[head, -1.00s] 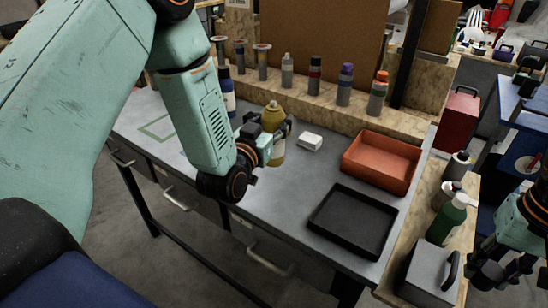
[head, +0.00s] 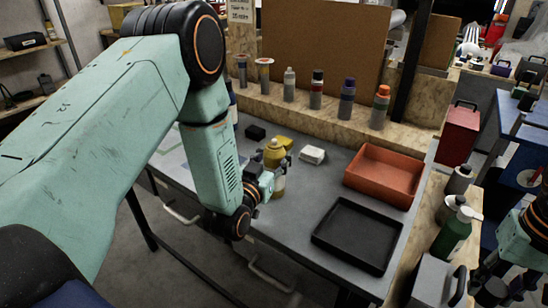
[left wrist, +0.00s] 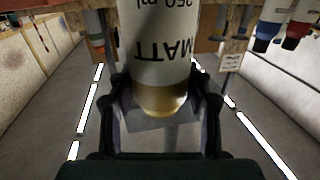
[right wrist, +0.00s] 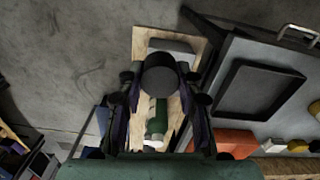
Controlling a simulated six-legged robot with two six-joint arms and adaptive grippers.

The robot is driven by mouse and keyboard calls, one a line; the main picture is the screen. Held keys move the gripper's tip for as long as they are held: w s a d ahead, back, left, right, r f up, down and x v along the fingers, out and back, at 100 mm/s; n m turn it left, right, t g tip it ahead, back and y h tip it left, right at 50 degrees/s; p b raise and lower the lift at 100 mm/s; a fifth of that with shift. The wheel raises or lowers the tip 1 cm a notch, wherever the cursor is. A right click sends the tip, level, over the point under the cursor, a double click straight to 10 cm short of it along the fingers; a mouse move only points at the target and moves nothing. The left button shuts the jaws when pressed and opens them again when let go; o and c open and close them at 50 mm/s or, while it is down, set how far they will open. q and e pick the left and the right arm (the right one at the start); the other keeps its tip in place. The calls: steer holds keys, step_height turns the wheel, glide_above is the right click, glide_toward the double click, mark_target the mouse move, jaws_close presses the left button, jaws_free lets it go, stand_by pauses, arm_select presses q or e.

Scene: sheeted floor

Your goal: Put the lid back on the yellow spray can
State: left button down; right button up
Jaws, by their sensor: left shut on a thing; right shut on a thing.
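The yellow spray can (head: 275,157) is upright near the middle of the bench in the head view, with its yellow dome top showing. My left gripper (head: 268,182) is shut around its body from the front. In the left wrist view the can's pale label (left wrist: 160,40) reads MATT, between the fingers; whether its base touches the bench is unclear. My right gripper (head: 498,290) is at the lower right, beyond the bench's right side. In the right wrist view a dark round piece (right wrist: 158,75) sits between its fingers. I cannot tell for certain that it is the lid.
A yellow object (head: 286,142) lies behind the can, and a white box (head: 312,155) to its right. An orange bin (head: 383,175) and black tray (head: 357,235) stand further right. Several cans line the back ledge. A green bottle (head: 455,232) and grey box (head: 436,283) stand at right.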

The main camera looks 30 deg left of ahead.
arm_select(q)
steer(key=shift+d+r, duration=0.1)
steer(key=shift+d, duration=0.1)
steer(key=c, duration=0.6)
jaws_free()
steer(key=shift+a+f, duration=0.15)
steer(key=shift+f, duration=0.1)
steer(key=shift+r, duration=0.1)
steer(key=shift+r, duration=0.25)
steer(key=s, duration=0.8)
steer(key=s+d, duration=0.1)
steer(key=s, duration=0.3)
steer(key=shift+f, duration=0.1)
